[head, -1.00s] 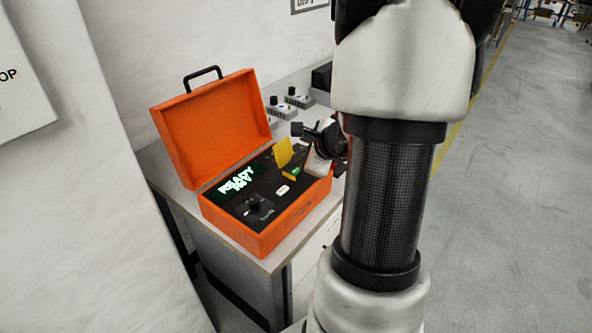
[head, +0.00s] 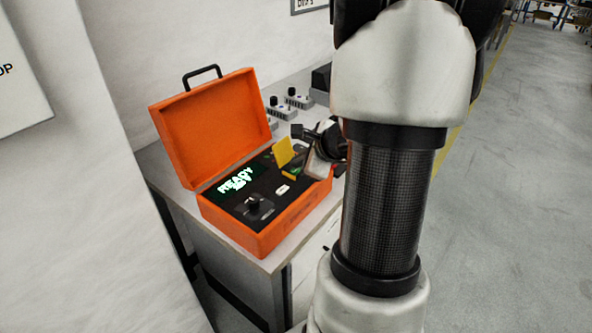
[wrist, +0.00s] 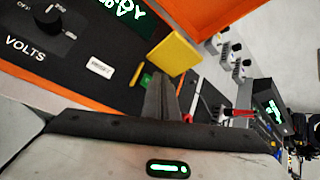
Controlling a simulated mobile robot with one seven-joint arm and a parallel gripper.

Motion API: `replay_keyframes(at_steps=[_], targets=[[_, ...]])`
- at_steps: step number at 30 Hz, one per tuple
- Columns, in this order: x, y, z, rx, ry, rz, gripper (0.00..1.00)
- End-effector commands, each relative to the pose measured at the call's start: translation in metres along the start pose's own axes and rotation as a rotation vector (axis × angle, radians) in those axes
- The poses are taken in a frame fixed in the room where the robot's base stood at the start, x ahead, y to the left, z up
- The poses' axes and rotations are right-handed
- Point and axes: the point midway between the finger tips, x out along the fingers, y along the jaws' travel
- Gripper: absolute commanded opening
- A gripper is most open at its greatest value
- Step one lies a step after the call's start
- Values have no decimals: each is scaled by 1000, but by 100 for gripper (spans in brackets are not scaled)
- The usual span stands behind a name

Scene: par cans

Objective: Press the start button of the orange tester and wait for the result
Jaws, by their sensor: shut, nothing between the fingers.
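The orange tester (head: 262,240) stands open on a bench, lid raised. Its green display (head: 237,180) reads READY, with a second line I cannot read surely. A yellow flap (head: 284,152) stands raised on the black panel; it also shows in the wrist view (wrist: 173,53). Beside it is a green button (wrist: 146,80), probably the start button. A white button (wrist: 100,67) and a VOLTS knob (wrist: 62,22) lie to the left. My gripper (wrist: 160,98) is shut and empty, its dark fingertips close by the green button. I cannot tell whether they touch it. In the head view my gripper is partly hidden.
Small grey units with black knobs (head: 297,98) stand on the bench (head: 170,165) behind the tester. The wrist view shows a red-handled item (wrist: 240,113) and a dark device with a green display (wrist: 272,108). A wall closes the back; open floor (head: 515,200) lies right.

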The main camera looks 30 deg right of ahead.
Motion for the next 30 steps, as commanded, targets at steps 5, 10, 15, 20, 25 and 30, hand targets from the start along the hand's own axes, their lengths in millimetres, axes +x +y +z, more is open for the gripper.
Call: replay_keyframes(at_steps=[5,10,15,20,25,30], targets=[[1,1,-1,0,0,0,0],[3,2,-2,0,0,0,0],[4,3,-3,0,0,0,0],[5,4,-3,0,0,0,0],[5,4,-4,0,0,0,0],[5,4,-4,0,0,1,0]])
